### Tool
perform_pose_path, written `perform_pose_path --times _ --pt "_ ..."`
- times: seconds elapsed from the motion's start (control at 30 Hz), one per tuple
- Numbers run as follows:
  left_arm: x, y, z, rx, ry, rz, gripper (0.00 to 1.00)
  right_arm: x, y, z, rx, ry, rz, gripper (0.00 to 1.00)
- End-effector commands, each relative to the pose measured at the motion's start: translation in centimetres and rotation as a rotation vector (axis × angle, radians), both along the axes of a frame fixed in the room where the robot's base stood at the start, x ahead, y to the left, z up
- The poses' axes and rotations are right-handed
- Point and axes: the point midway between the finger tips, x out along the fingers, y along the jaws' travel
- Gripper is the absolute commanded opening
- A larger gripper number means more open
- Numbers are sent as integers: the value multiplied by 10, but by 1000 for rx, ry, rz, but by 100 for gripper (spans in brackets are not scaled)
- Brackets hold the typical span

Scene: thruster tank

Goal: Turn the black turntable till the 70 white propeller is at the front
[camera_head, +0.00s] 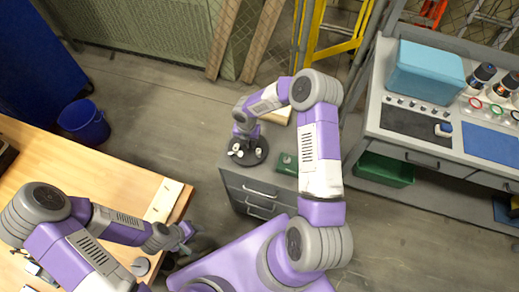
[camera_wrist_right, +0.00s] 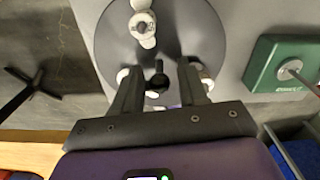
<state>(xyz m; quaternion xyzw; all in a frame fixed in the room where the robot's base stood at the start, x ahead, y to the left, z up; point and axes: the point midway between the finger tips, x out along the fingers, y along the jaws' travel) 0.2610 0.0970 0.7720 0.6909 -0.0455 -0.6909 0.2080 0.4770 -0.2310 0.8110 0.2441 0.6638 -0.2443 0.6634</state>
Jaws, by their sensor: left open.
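The black turntable (camera_head: 262,156) is a round dark disc on top of a grey drawer cabinet; it fills much of the right wrist view (camera_wrist_right: 200,25). A white propeller (camera_wrist_right: 142,27) lies on its far side in the wrist view. More white pieces show partly beside my fingers. No number is readable on any of them. My right gripper (camera_wrist_right: 158,68) is over the disc, fingers apart, with a black upright knob (camera_wrist_right: 157,82) between them; I cannot tell whether they touch it. My left gripper (camera_head: 186,236) is open and empty by the wooden table's edge.
A green box (camera_wrist_right: 280,64) sits on the cabinet top (camera_head: 233,177), right of the turntable. A grey workbench (camera_head: 365,125) with a blue case (camera_head: 425,72) stands to the right. A wooden table (camera_head: 110,165) is at left. Floor between table and cabinet is clear.

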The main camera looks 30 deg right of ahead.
Motion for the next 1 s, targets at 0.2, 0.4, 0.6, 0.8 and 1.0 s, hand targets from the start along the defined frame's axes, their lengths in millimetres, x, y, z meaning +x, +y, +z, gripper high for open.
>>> perform_pose_path --times 0.2,0.4,0.6,0.8,1.0 --pt "0 0 0 0 0 0 43 0 0 0 0 0 -1 45" --pt "0 0 4 0 0 0 43 0 0 5 1 -1 -1 45" --pt "0 0 17 0 0 0 43 0 0 22 0 -1 -1 45" --pt "0 0 29 0 0 0 43 0 0 38 0 -1 0 45" --pt "0 0 40 0 0 0 43 0 0 54 0 -1 -1 45"
